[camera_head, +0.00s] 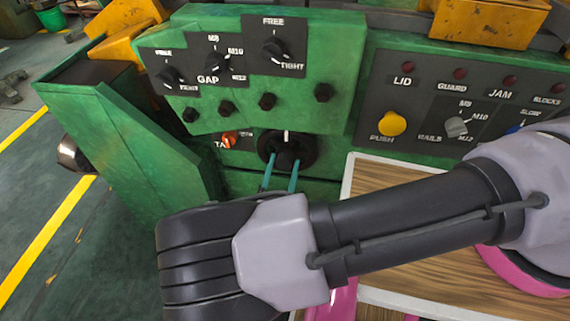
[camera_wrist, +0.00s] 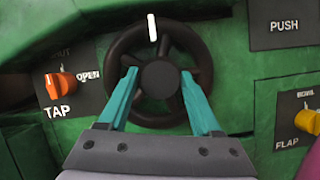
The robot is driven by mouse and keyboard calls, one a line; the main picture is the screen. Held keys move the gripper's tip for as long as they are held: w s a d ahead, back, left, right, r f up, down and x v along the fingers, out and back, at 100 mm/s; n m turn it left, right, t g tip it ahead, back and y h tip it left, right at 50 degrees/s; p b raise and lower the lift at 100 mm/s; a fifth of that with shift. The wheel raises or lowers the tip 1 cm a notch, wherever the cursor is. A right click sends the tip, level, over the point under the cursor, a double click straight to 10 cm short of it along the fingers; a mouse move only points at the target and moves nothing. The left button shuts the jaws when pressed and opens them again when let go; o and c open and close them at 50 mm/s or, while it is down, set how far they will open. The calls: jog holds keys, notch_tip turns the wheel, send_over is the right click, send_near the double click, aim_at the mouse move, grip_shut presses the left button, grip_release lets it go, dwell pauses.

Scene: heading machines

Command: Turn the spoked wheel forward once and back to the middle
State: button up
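The black spoked wheel (camera_head: 287,139) is on the green machine front, below the knob panel. It fills the upper middle of the wrist view (camera_wrist: 118,53), with its round hub (camera_wrist: 158,79) and a white mark (camera_wrist: 152,27) at the top of its rim, slightly left of centre. My gripper (camera_wrist: 159,73) has two teal fingers, spread apart, one to each side of the hub over the wheel's face. In the head view my gripper (camera_head: 284,161) reaches the wheel's lower part. I cannot tell whether the fingertips touch the spokes or rim.
An orange TAP knob (camera_wrist: 66,86) sits close left of the wheel, pointing towards OPEN. A yellow FLAP knob (camera_wrist: 307,121) and a PUSH label (camera_wrist: 284,26) are at right. Several black knobs (camera_head: 275,50) are above. A wooden board (camera_head: 400,190) lies under my arm.

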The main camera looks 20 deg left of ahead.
grip_shut()
jog(key=shift+m, duration=0.4)
jog(key=m+h, duration=0.2)
jog(key=m, duration=0.1)
jog(key=m+g+h, duration=0.1)
jog(key=m, duration=0.3)
jog(key=shift+s+a+h, duration=0.1)
jog(key=shift+a+h, duration=0.05)
jog(key=shift+h, duration=0.25)
jog(key=m+g, duration=0.1)
jog(key=m, duration=0.2)
jog(key=m+g+h, duration=0.1)
jog(key=m, duration=0.2)
jog(key=shift+r+m+h, duration=0.15)
jog(key=shift+m+h, duration=0.15)
jog(key=m+g, duration=0.1)
jog(key=m, duration=0.2)
jog(key=m+g, duration=0.1)
jog(key=m, duration=0.2)
jog(key=shift+r+g, duration=0.1)
jog(key=shift+g, duration=0.3)
jog(key=m+g+y, duration=0.1)
jog(key=m, duration=0.3)
jog(key=shift+r+g+y, duration=0.1)
jog(key=shift+g+y, duration=0.3)
jog(key=shift+m, duration=0.4)
